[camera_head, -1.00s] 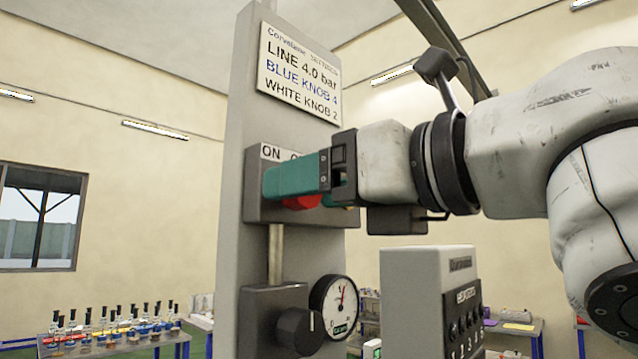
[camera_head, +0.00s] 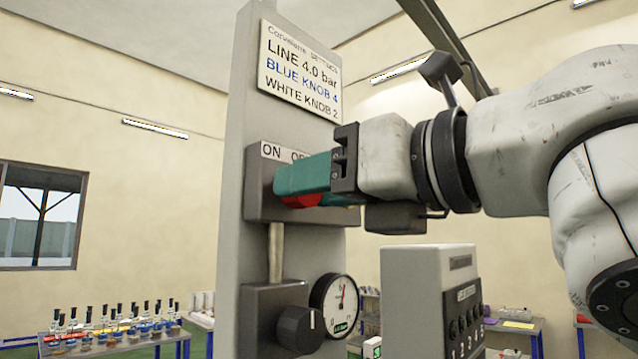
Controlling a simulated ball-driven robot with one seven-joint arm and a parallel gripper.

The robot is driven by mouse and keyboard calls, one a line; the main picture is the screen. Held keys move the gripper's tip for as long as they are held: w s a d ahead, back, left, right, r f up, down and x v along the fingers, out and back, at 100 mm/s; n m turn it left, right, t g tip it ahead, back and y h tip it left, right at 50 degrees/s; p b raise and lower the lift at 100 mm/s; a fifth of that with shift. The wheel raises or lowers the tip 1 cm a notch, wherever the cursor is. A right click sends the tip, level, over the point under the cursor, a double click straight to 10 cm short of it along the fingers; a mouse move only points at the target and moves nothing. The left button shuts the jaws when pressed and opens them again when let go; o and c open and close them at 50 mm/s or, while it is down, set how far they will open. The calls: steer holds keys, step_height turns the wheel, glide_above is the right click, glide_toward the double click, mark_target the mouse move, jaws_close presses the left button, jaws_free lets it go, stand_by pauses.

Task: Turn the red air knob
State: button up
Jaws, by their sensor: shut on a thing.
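The red air knob (camera_head: 301,200) sits on a grey box on the tall grey post, under a white label where "ON" shows. Most of the knob is hidden behind my gripper's green fingers. My gripper (camera_head: 285,180) reaches in from the right and is shut on the knob.
Below are a black knob (camera_head: 300,331) on a lower grey box (camera_head: 260,318) and a round white gauge (camera_head: 336,305). A sign (camera_head: 300,68) above reads LINE 4.0 bar, BLUE KNOB 4, WHITE KNOB 2. A grey cabinet (camera_head: 425,290) stands right; a bottle table (camera_head: 100,345) left.

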steer(key=shift+m, duration=8.4)
steer(key=o, duration=1.1)
steer(key=shift+c, duration=0.2)
steer(key=b+v, duration=0.3)
steer(key=v, duration=0.7)
steer(key=shift+s+d, duration=0.25)
steer(key=shift+d, duration=0.05)
